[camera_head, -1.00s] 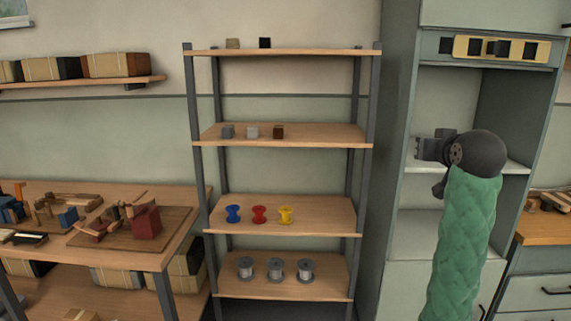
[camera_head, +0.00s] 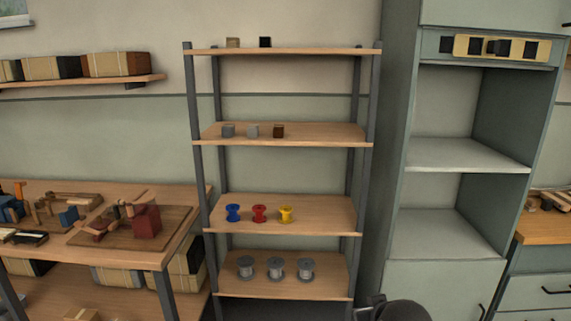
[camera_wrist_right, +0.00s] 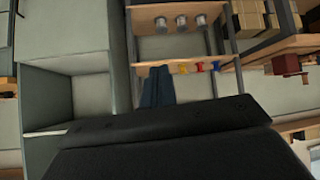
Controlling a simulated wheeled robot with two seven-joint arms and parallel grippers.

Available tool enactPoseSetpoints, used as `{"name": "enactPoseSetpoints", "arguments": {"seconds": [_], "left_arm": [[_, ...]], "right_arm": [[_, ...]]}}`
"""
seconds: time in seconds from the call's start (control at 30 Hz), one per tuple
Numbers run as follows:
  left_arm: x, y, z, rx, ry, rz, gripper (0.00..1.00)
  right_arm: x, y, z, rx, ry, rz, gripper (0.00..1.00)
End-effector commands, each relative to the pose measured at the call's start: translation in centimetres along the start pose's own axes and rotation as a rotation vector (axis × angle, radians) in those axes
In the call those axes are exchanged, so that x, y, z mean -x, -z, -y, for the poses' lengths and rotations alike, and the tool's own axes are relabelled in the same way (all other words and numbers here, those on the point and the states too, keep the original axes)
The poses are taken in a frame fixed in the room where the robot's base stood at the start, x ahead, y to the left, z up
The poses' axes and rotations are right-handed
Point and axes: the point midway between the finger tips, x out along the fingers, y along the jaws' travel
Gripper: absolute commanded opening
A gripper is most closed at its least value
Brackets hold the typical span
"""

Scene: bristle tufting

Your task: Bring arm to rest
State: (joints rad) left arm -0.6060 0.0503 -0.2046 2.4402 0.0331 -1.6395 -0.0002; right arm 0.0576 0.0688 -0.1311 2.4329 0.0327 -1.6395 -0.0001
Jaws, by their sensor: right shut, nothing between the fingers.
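My right arm shows only at the bottom edge of the head view, as a dark rounded wrist with the right gripper (camera_head: 366,307) beside it, mostly cut off by the frame. In the right wrist view the gripper's dark fingers (camera_wrist_right: 157,85) are together with nothing between them. The gripper is apart from the shelf rack (camera_head: 283,290), in front of its lower right side. My left gripper is not in view.
The rack holds blue (camera_head: 233,213), red (camera_head: 259,214) and yellow (camera_head: 286,214) spools, grey spools (camera_head: 276,269) and small blocks (camera_head: 252,131). An open cabinet (camera_head: 465,157) stands right, its shelves empty. A workbench (camera_head: 184,243) with tools stands left.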

Motion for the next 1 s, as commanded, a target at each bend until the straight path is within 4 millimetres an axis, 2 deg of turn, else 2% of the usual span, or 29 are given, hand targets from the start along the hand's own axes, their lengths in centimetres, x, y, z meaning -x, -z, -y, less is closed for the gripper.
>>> {"name": "enactPoseSetpoints", "arguments": {"seconds": [0.03,0.27,0.47,0.8,0.9,1.0], "left_arm": [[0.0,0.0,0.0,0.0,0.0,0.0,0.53],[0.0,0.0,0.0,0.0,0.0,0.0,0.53],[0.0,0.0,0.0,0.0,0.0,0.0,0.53],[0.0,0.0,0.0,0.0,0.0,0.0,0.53],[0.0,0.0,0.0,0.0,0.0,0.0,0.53],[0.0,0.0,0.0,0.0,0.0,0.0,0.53]], "right_arm": [[-0.3,-2.2,0.9,0.003,0.014,0.034,0.0],[-1.2,-11.2,4.3,0.01,0.07,0.18,0.0],[-0.9,-19.1,6.7,0.005,0.11,0.31,0.0],[1.9,-32.0,9.2,-0.022,0.152,0.527,0.0],[2.9,-34.9,9.7,-0.028,0.16,0.578,0.0],[3.8,-37.0,10.1,-0.033,0.166,0.614,0.0]]}}
